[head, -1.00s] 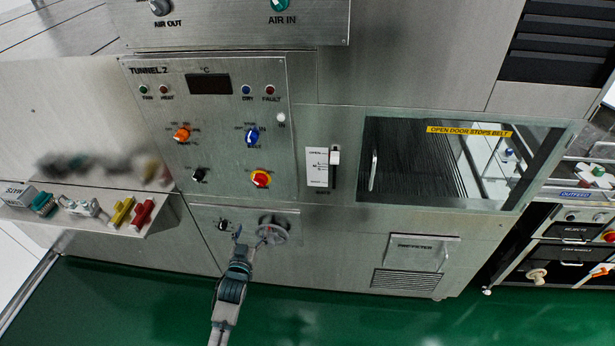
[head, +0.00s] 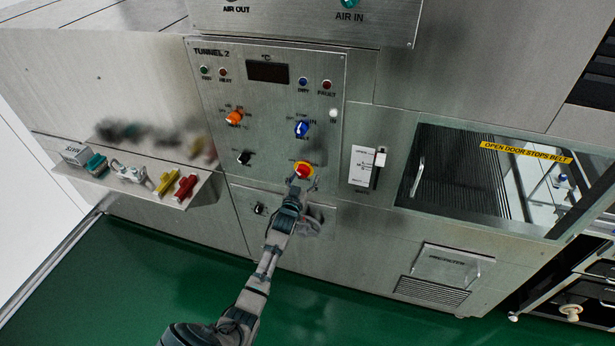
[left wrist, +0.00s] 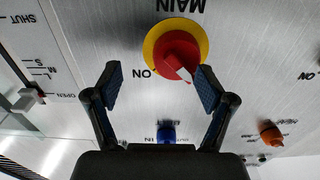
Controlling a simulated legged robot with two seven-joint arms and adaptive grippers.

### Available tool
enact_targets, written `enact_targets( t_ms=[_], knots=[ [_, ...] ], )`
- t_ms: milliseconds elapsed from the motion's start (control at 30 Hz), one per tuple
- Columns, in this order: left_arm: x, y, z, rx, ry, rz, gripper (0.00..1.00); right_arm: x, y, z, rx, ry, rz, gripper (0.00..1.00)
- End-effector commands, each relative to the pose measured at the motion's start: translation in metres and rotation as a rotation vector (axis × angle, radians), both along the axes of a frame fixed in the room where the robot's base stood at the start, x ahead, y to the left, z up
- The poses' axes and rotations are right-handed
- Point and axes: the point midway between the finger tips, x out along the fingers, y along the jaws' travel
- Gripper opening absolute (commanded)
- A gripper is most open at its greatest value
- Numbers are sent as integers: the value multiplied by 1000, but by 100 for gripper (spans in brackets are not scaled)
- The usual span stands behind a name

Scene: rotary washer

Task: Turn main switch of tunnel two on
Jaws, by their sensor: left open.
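The main switch of the Tunnel 2 panel is a red knob on a yellow round plate (head: 304,169), low on the panel. In the left wrist view the red knob (left wrist: 178,52) appears upside down under the word MAIN, with a white pointer mark on its near part. An ON label shows left of it. My left gripper (head: 300,184) is open at the switch in the head view. In the left wrist view its fingers (left wrist: 160,86) are spread, the right fingertip close to the knob's edge. Contact cannot be told. My right gripper is not in view.
The Tunnel 2 panel (head: 265,112) also carries an orange knob (head: 234,117), a blue knob (head: 302,129) and a black knob (head: 244,157). A slider (head: 380,159) sits right of the panel. A shelf with small items (head: 120,184) juts out at left.

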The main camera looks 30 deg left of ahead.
Motion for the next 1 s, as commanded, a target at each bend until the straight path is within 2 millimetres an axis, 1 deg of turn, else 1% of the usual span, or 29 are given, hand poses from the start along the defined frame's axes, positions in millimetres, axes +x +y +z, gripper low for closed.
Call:
enact_targets(
  t_ms=[33,67,167,400,433,467,500,567,600,700,800,833,900,1000],
  knots=[
    [5,5,-1,-2,4,3,80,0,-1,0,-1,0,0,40],
    [6,7,-2,-3,4,3,80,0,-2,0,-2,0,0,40],
    [11,6,-1,-1,5,2,80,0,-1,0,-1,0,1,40],
    [11,-8,4,13,4,3,80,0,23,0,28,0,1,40],
    [11,-10,5,14,4,3,83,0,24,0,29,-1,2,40],
    [11,-11,5,16,4,3,76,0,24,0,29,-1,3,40],
    [11,-12,6,16,3,3,66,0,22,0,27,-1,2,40],
    [11,-13,6,15,2,2,51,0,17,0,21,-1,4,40],
    [11,-12,5,15,2,2,41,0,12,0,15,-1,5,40],
    [11,-10,4,11,3,-1,18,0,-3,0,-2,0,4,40],
    [12,-9,2,6,2,-5,18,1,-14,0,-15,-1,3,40],
    [12,-9,2,6,1,-6,18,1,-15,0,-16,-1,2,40],
    [12,-10,2,7,3,-6,17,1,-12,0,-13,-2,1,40],
    [12,-8,2,17,6,-4,18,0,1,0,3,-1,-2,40]
  ],
)
